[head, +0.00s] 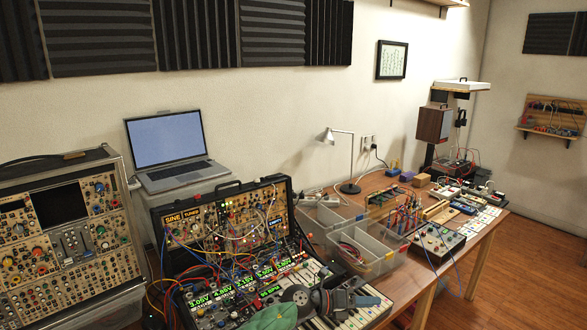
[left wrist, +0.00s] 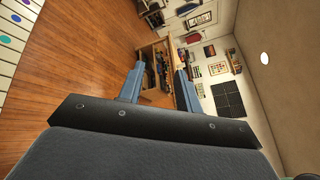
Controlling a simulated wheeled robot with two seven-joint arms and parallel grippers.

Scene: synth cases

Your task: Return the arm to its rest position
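My left gripper (head: 358,299) is at the bottom of the head view, in front of the white keys of the synth case. Its blue-grey fingers point to the right there. In the left wrist view the two fingers of this gripper (left wrist: 159,68) stand apart with nothing between them. Only the room behind shows through the gap. My right gripper is in neither view.
An open synth case (head: 222,210) with patch cables stands close behind my left gripper. A clear divided bin (head: 375,262) and a wooden table (head: 478,248) with small modules lie to its right. A laptop (head: 168,145) and a large upright synth (head: 70,235) stand to the left.

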